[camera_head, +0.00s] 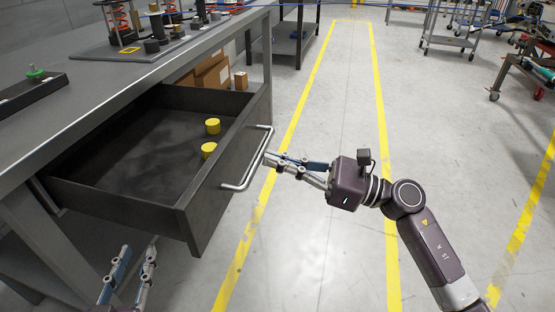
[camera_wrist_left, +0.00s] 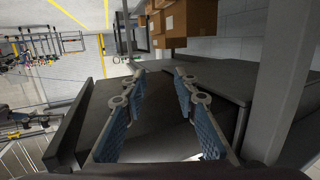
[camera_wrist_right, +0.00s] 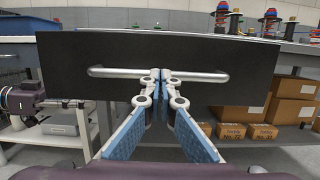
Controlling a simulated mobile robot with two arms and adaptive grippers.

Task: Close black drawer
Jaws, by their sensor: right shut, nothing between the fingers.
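The black drawer (camera_head: 140,204) is pulled well out from under the grey workbench, and its inside shows. Two yellow cylinders (camera_head: 209,138) lie in it. A silver bar handle (camera_head: 247,160) runs across its front panel, which fills the middle of the right wrist view (camera_wrist_right: 190,90). My right gripper (camera_head: 270,158) is shut and empty, with its tips at the middle of the handle; contact is not clear. My left gripper (camera_head: 138,256) is open and empty, low in front of the drawer's near side, and its spread fingers show in the left wrist view (camera_wrist_left: 158,80).
The workbench top (camera_head: 110,95) holds fixtures with red springs and a dark block with a green knob (camera_head: 36,74). Cardboard boxes (camera_head: 207,75) stand below, behind the drawer. Open floor with yellow lines (camera_head: 380,80) lies to the right. Carts (camera_head: 452,35) stand far off.

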